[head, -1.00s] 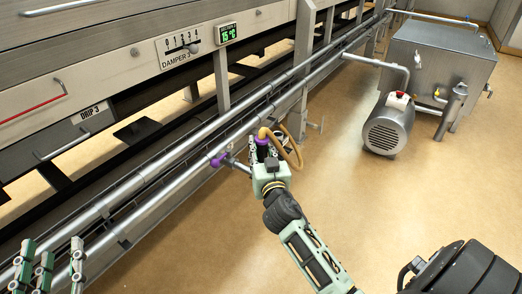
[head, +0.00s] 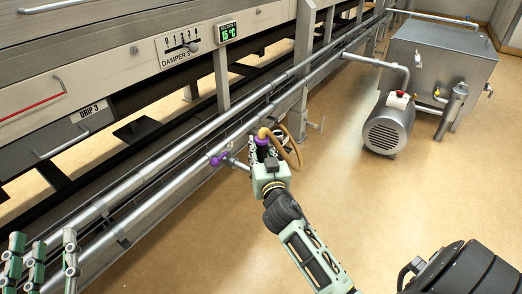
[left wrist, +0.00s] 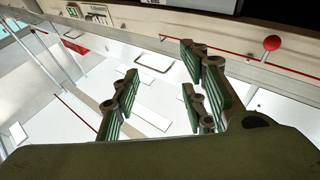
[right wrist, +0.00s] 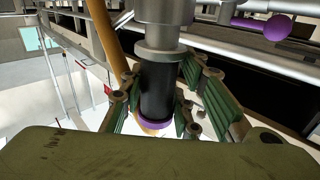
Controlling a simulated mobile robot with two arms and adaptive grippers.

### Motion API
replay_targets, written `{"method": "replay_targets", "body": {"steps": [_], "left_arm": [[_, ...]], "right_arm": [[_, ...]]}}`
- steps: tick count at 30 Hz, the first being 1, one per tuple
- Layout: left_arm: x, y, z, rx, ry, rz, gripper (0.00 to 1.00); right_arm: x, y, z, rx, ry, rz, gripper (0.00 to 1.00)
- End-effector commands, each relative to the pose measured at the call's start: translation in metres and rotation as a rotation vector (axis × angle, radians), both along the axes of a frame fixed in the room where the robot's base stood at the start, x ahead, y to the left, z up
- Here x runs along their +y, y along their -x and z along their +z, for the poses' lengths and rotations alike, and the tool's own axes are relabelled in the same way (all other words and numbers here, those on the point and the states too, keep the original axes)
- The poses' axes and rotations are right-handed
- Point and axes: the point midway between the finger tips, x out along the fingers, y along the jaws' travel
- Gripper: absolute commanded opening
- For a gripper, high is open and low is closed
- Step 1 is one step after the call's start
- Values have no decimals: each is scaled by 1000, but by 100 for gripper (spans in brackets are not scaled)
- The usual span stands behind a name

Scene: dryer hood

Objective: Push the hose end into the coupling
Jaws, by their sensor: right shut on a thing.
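The hose end (right wrist: 158,90) is a black cylinder with a purple ring at its lower end, between my right gripper's fingers in the right wrist view. A tan hose (head: 291,146) loops beside it. My right gripper (head: 266,150) is shut on the hose end. The silver coupling (right wrist: 163,12) lies in line with the black cylinder at the top of the right wrist view; a metal collar shows where they meet. I cannot tell how deep the hose end sits. My left gripper (head: 40,262) is open and empty at the lower left in the head view.
A purple valve handle (head: 219,159) sits on the pipework close left of my right gripper. Long steel pipes (head: 170,190) run along the machine. A motor (head: 388,126) and a steel tank (head: 440,62) stand at the right. The floor between is clear.

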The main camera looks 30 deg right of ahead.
Motion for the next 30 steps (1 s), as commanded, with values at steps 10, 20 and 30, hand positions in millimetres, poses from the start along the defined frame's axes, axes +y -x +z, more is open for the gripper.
{"method": "replay_targets", "body": {"steps": [10,20,30], "left_arm": [[0,3,10,-49,13,-3,40],[-1,6,17,-87,24,-5,40],[-1,10,23,-123,35,-7,40]], "right_arm": [[0,0,-3,2,-1,0,0],[0,0,-5,2,-1,-1,0],[0,0,-7,2,-2,-1,0]]}}
